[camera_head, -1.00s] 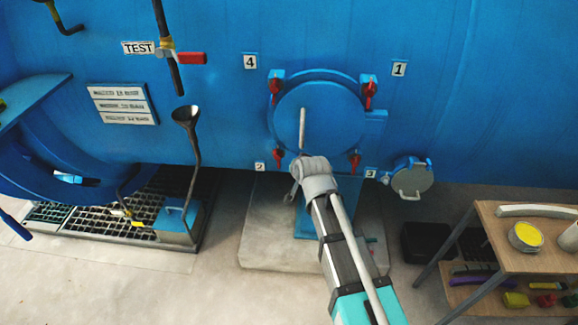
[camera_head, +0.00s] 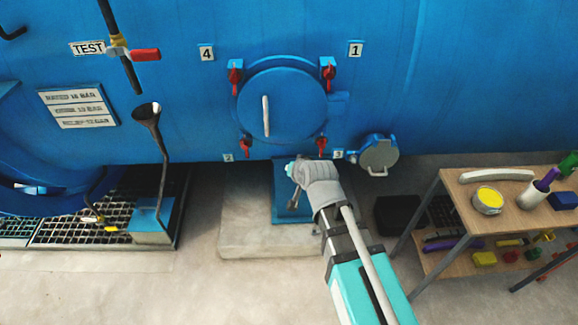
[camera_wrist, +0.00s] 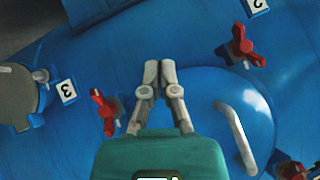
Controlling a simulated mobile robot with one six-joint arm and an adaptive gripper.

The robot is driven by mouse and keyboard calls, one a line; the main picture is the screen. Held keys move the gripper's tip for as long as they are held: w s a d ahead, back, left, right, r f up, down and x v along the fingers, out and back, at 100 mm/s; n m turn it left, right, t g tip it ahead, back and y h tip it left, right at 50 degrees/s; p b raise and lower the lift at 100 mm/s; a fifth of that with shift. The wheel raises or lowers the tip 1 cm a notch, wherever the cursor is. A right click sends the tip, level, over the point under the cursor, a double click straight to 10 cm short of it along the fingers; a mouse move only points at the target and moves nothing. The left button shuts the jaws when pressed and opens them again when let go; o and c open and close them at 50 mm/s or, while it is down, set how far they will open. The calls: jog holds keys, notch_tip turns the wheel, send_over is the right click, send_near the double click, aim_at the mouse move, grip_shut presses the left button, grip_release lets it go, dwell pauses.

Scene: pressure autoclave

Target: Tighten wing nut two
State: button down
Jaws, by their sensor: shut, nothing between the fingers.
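Wing nut two is the red wing nut (camera_head: 245,147) at the lower left of the round blue door (camera_head: 283,98), by the label 2 (camera_head: 228,157). In the wrist view, this wing nut (camera_wrist: 241,46) is at the upper right, below its label 2 (camera_wrist: 228,4). My gripper (camera_head: 292,172) is below the door's lower edge, to the right of and lower than wing nut two. In the wrist view, the fingers of my gripper (camera_wrist: 160,66) are together and empty, apart from wing nut two and between it and the red wing nut (camera_wrist: 104,112) by label 3.
More red wing nuts sit at the upper left (camera_head: 235,78) and upper right (camera_head: 328,74) of the door. A white handle (camera_head: 266,116) sticks out from the door. A small round hatch (camera_head: 379,155) is at the right. A wooden shelf cart (camera_head: 462,188) stands further right.

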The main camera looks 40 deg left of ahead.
jog(key=c, duration=1.4)
grip_release()
jog(key=c, duration=0.9)
grip_release()
jog(key=shift+a+f, duration=0.1)
jog(key=shift+c, duration=0.2)
jog(key=shift+o, duration=1.1)
jog(key=shift+s+a+f+b, duration=0.1)
jog(key=shift+s+a+b, duration=0.1)
jog(key=shift+b, duration=0.25)
jog(key=shift+o, duration=1.2)
jog(key=s+a+f+n+t+y+b, duration=0.1)
jog(key=s+a+n+y+b, duration=0.4)
jog(key=b, duration=0.6)
jog(key=shift+s+a+f+t+y, duration=0.25)
jog(key=shift+s+a+t+y, duration=0.35)
jog(key=shift+a, duration=0.6)
jog(key=s+f+t+b, duration=0.1)
jog(key=t+b, duration=0.2)
jog(key=b, duration=0.1)
jog(key=s+d+f+t+y+b, duration=0.1)
jog(key=s+t+b, duration=0.1)
jog(key=t+b, duration=0.1)
jog(key=s+f+t+b, duration=0.1)
jog(key=s+t+b, duration=0.1)
jog(key=b, duration=0.3)
jog(key=shift+d+t, duration=0.2)
jog(key=shift+t, duration=0.2)
jog(key=shift+w+a, duration=0.1)
